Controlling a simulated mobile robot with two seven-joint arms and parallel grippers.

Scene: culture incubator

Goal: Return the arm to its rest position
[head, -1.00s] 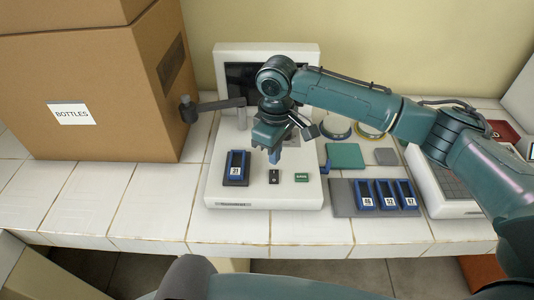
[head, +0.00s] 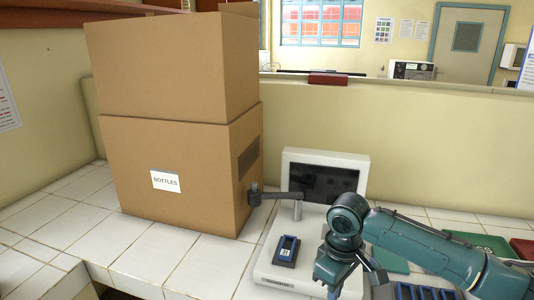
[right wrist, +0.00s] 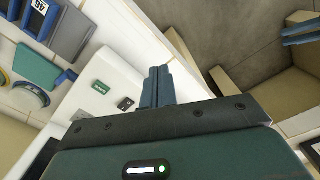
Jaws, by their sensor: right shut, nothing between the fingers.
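My right arm comes in from the right in the head view, and its gripper (head: 334,291) hangs at the bottom edge, over the front right of the white device (head: 262,270) with a dark screen. In the right wrist view the blue fingers (right wrist: 157,86) are together with nothing between them. They are apart from the device, whose green and black buttons (right wrist: 125,103) show beside them. My left gripper is not in view.
Two stacked cardboard boxes (head: 165,140) labelled BOTTLES stand left of the device. A blue holder (head: 287,250) sits on the device's left. Several blue holders (head: 420,292) lie at the lower right. The tiled counter (head: 190,262) is clear in front of the boxes.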

